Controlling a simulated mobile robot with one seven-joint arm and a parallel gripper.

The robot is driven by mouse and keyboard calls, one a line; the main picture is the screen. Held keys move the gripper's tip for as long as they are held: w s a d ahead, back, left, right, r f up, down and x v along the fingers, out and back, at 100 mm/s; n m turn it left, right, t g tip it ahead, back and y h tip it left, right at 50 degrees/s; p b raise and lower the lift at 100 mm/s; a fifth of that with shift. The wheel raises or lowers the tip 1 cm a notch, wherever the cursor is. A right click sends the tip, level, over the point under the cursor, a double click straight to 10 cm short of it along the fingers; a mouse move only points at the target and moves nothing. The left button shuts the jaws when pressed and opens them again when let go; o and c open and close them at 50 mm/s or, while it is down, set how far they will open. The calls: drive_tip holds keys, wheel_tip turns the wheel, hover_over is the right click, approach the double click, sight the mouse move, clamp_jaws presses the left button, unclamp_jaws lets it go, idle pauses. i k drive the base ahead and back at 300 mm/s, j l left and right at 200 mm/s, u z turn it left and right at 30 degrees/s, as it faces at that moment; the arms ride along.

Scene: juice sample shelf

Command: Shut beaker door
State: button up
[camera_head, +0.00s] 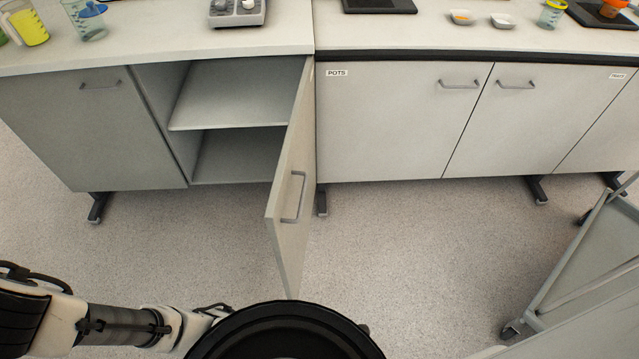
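A cabinet door (296,170) stands wide open, hinged on the right side of its cabinet and swung out toward me. Its grey bar handle (294,197) is on the face turned to the right. My gripper does not show.
A closed door (80,125) is left of the opening. A closed door labelled POTS (390,125) is on the right, with more closed doors beyond. A trolley (590,260) stands at right. Beakers (85,20) and a scale (237,10) are on the worktop.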

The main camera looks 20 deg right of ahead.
sight(288, 214)
drive_tip(key=l, duration=0.4)
drive_tip(key=i+l, duration=0.15)
drive_tip(key=l, duration=0.3)
drive_tip(key=k+l+u, duration=0.1)
drive_tip(key=k+l, duration=0.2)
drive_tip(key=k+l+u, duration=0.1)
drive_tip(key=k+l, duration=0.2)
drive_tip(key=l, duration=0.2)
